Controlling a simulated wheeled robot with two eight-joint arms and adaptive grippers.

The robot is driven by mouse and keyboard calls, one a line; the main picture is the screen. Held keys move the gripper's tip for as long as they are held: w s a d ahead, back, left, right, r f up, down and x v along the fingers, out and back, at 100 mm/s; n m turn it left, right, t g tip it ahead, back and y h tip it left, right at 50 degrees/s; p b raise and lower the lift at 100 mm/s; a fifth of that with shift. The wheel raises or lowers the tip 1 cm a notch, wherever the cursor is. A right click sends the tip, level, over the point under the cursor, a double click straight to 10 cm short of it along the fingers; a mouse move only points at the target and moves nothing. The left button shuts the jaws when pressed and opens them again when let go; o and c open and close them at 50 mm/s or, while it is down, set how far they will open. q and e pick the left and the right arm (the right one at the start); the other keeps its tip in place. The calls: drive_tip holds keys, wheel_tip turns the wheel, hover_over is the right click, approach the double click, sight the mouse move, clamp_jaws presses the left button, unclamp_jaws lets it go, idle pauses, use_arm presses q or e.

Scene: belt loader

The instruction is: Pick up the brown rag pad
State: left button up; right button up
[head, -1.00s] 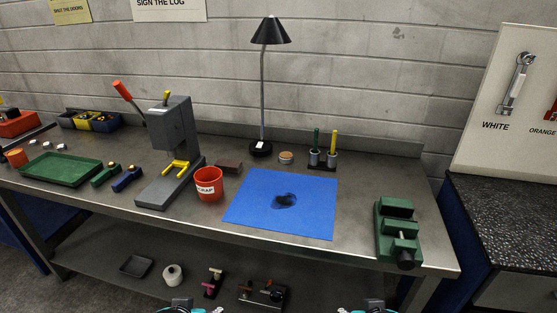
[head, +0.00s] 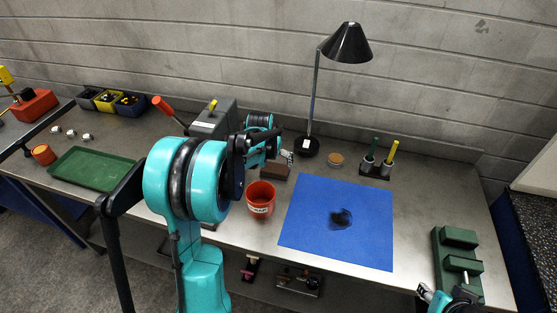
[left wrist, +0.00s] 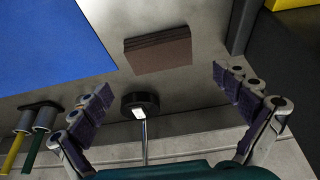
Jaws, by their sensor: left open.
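The brown rag pad (head: 274,172) lies flat on the bench behind the red scrap cup, partly covered by my left gripper in the head view. It shows whole in the left wrist view (left wrist: 158,50) as a layered brown block. My left gripper (head: 286,158) is above and beside the pad. In the left wrist view its two fingers (left wrist: 164,84) are spread wide and empty, with the pad lying beyond the gap between them. My right gripper (head: 440,296) shows only in part at the bottom right edge, near the green vise; its jaws are unclear.
The red cup (head: 261,198) stands just in front of the pad. The lamp base (head: 307,147) is behind it to the right. A blue mat (head: 300,235) with a dark stain lies to the right. A grey press (head: 213,120) stands left, partly behind my arm.

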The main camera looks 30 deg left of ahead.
sight(275, 168)
use_arm(q)
drive_tip(key=b+x, duration=0.2)
drive_tip(key=x, duration=0.5)
drive_tip(key=shift+w+f, duration=0.3)
drive_tip(key=c, duration=0.8)
